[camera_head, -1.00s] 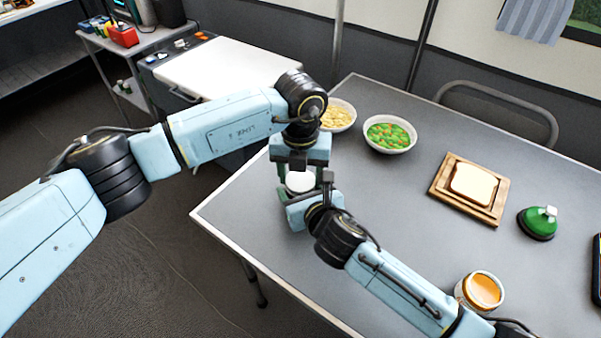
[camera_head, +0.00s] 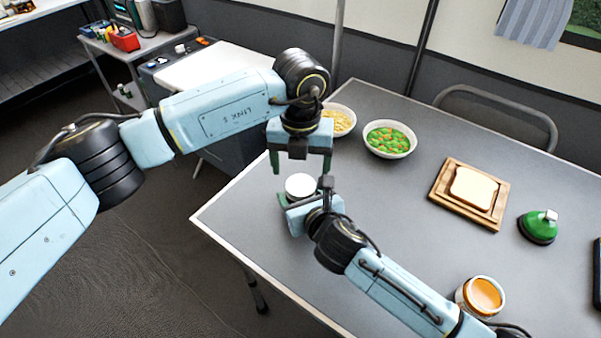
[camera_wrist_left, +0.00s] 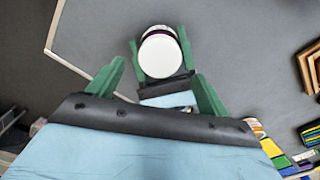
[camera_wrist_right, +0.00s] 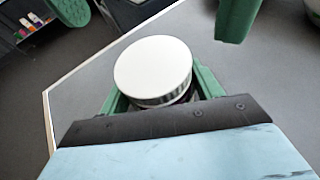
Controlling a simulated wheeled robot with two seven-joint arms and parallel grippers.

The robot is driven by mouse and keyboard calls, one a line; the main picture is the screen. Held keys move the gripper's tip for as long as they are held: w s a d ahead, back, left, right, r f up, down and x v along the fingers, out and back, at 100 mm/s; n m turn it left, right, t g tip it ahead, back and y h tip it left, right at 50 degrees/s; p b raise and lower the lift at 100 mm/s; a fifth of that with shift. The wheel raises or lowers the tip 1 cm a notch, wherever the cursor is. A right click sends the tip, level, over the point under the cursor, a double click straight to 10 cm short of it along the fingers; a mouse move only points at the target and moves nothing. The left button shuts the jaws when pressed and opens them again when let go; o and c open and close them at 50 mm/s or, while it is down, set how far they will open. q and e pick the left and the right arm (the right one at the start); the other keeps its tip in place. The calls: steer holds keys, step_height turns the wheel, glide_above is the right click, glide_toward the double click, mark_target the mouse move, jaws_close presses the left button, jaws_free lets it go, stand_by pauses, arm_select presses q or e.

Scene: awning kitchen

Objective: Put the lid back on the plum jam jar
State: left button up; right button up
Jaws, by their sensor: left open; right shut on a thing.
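The plum jam jar, with its white lid (camera_head: 300,186) on top, is held upright near the table's left corner. A dark band of the jar (camera_wrist_right: 178,100) shows under the lid in the right wrist view; the rest is hidden. The lid looks level and seated on the jar. My right gripper (camera_wrist_right: 158,92) is shut on the jar from the near side. My left gripper (camera_head: 300,170) is open and empty, pointing down above and slightly behind the lid, apart from it. In the left wrist view the lid (camera_wrist_left: 160,54) lies beyond my open left fingers (camera_wrist_left: 158,85).
Bowls of pale food (camera_head: 340,121) and green-orange vegetables (camera_head: 389,140) stand behind. Bread on a wooden board (camera_head: 450,196), a green-topped item (camera_head: 538,226) and an orange-topped jar (camera_head: 482,296) are to the right. The table's middle is clear.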

arm_select(q)
steer(key=o, duration=0.5)
steer(key=shift+c, duration=0.2)
step_height(320, 180, up, 12)
stand_by(0.4)
steer(key=shift+r, duration=0.1)
arm_select(e)
steer(key=o, duration=2)
steer(key=shift+c, duration=0.2)
steer(key=p+v, duration=0.4)
steer(key=v, duration=0.8)
steer(key=shift+s+d+r, duration=0.1)
steer(key=shift+s+r, duration=0.05)
steer(key=shift+s, duration=0.05)
arm_select(q)
steer(key=shift+r, duration=2.1)
arm_select(e)
steer(key=shift+s+d+r, duration=0.15)
steer(key=shift+s+d, duration=0.05)
steer(key=shift+s, duration=0.2)
